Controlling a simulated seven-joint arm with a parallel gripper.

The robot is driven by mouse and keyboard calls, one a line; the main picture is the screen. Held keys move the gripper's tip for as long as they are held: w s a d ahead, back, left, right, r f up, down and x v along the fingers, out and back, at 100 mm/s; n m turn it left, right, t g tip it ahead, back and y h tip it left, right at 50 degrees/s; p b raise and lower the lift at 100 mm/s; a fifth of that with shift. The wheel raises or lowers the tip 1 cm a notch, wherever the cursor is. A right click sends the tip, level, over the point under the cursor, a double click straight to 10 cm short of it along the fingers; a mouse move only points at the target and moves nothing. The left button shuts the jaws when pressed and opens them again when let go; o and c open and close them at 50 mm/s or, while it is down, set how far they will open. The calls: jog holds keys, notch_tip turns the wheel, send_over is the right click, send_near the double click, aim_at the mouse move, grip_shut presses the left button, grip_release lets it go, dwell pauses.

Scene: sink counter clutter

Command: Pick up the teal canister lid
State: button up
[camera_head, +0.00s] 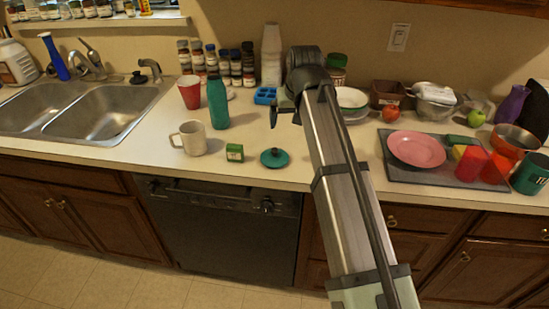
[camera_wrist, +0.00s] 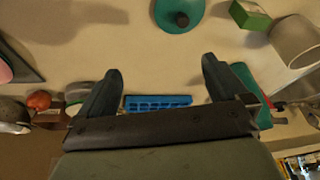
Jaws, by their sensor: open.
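The teal canister lid (camera_head: 274,160) lies flat on the counter near its front edge, with a dark knob on top. In the wrist view the lid (camera_wrist: 172,18) is at the top edge, partly cut off by the frame. My gripper (camera_head: 284,108) is above the counter, behind the lid in the head view. In the wrist view my gripper (camera_wrist: 161,68) has its two dark fingers spread wide, with only bare counter between the tips. It is open, empty and apart from the lid.
A green box (camera_head: 234,152) and a white mug (camera_head: 190,138) stand left of the lid. A teal bottle (camera_head: 217,103) and red cup (camera_head: 189,92) are behind them. A blue tray (camera_head: 265,96) lies farther back. A grey mat (camera_head: 398,171) with a pink plate (camera_head: 416,149) is at the right.

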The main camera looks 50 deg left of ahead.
aim_at(275, 149)
jog(key=s+n, duration=0.1)
jog(key=s, duration=0.3)
jog(key=shift+s+x, duration=0.15)
jog(key=shift+x, duration=2.15)
jog(key=shift+s+x, duration=0.15)
jog(key=shift+x, duration=2.15)
jog(key=shift+s+x, duration=0.15)
jog(key=shift+x, duration=2.15)
jog(key=shift+d+f, duration=0.1)
jog(key=shift+c, duration=0.5)
jog(key=c, duration=0.5)
jog(key=shift+c, duration=0.2)
